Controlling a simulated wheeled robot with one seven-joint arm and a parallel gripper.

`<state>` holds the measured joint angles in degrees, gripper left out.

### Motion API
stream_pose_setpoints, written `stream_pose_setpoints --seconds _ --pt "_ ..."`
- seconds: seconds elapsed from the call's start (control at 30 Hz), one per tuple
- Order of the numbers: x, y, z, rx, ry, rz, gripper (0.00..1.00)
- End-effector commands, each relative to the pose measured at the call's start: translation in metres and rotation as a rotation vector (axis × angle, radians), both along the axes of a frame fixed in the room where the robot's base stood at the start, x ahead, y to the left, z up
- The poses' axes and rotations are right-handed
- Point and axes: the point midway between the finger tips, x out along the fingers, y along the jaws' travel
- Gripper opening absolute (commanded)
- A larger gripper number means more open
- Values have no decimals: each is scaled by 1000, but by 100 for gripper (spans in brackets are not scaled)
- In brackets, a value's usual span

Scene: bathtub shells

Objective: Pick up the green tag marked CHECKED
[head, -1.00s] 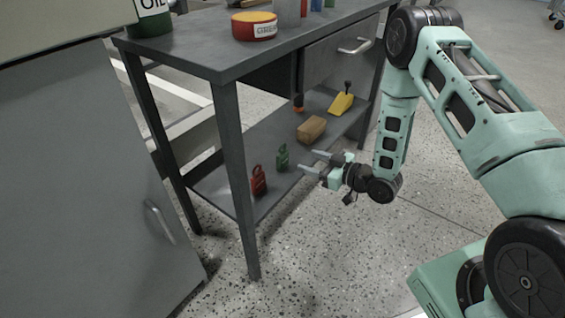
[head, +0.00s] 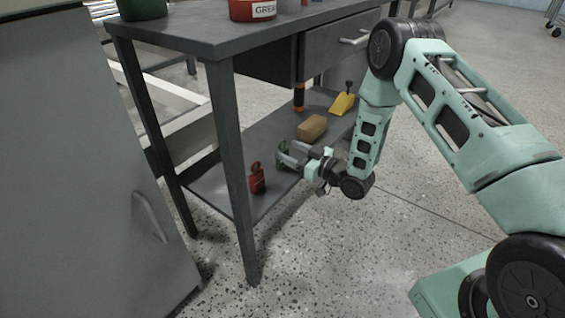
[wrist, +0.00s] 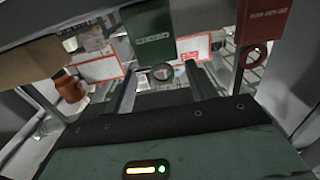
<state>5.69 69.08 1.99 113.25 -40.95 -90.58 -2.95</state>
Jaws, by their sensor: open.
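The green tag (head: 281,149) stands on the lower shelf of the grey workbench, partly covered by my fingers in the head view. In the wrist view the green tag (wrist: 153,28) shows a pale label, too small to read surely, and a ring-shaped end. My gripper (head: 285,154) is open at the tag. In the wrist view the fingers of my gripper (wrist: 160,72) lie on either side of the ring end. I cannot tell whether they touch it.
A red tag (head: 257,177) stands left of the green one on the shelf (head: 215,188); it also shows in the wrist view (wrist: 266,22). A tan block (head: 312,128) and a yellow scoop-like thing (head: 343,104) lie farther back. The bench top (head: 215,40) overhangs the shelf.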

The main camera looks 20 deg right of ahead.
Motion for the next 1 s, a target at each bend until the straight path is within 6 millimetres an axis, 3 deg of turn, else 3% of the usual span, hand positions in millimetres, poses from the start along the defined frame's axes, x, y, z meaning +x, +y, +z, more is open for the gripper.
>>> stream_pose_setpoints --seconds 0.5,0.77,0.93,1.0 --pt "42 31 -1 0 -1 1 56" --pt "44 32 2 0 1 0 56" --pt "44 32 1 0 1 0 15" --pt "44 32 1 0 1 0 9"
